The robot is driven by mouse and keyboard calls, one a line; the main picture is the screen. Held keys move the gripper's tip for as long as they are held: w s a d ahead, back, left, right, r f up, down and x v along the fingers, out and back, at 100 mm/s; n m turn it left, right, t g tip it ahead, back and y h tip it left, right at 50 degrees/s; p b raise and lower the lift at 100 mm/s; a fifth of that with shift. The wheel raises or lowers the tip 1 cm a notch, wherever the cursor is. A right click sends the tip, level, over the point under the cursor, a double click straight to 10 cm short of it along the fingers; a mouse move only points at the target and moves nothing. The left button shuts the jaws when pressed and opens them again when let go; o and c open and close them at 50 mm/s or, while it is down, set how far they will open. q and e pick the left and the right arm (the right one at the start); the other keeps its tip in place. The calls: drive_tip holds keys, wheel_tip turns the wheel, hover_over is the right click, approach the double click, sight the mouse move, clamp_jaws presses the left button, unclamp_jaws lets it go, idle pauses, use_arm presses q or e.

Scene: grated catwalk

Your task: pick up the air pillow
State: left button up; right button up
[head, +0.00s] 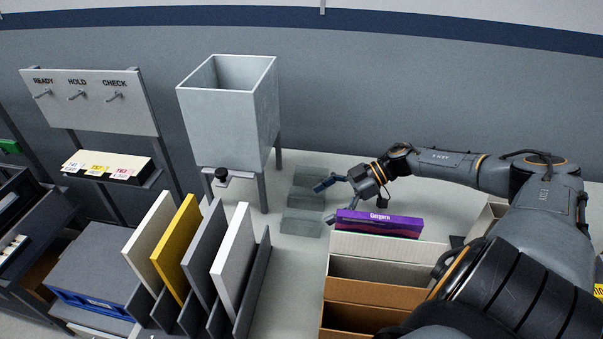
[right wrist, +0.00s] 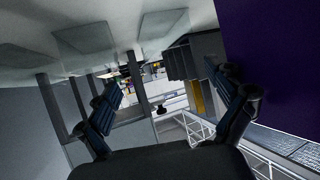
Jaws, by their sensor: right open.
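Three clear, flat, greenish air pillows lie in a row on the pale table: a far one (head: 308,174), a middle one (head: 303,199) and a near one (head: 301,224). They also show along the top of the tilted right wrist view, as a left pillow (right wrist: 24,58), a middle pillow (right wrist: 86,47) and a right pillow (right wrist: 163,28). My right gripper (head: 326,202) is open and empty, just right of the row, with its fingers pointing left toward it. Both fingers of the right gripper (right wrist: 167,92) show apart. My left gripper is not in view.
A purple box (head: 385,223) stands in cardboard bins (head: 385,270) close below my right gripper. A grey hopper (head: 228,110) stands left of the pillows. A divider rack (head: 250,290) with upright panels is at the front left. Bare table (head: 285,270) lies between rack and bins.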

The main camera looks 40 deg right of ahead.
sight(304, 218)
drive_tip(key=shift+w+a+f+p, duration=0.15)
drive_tip(key=shift+a+f+p, duration=0.15)
drive_tip(key=shift+a, duration=0.3)
drive_tip(key=shift+w+a+f+p, duration=0.2)
drive_tip(key=shift+a+p, duration=0.15)
drive_tip(key=shift+a, duration=0.25)
drive_tip(key=x, duration=0.2)
drive_tip(key=shift+a+f, duration=0.3)
drive_tip(key=shift+f, duration=0.15)
drive_tip(key=c, duration=0.7)
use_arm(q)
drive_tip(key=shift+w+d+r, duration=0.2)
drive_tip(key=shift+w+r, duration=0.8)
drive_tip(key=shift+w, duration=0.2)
use_arm(e)
drive_tip(key=c, duration=0.4)
drive_tip(key=shift+c, duration=0.2)
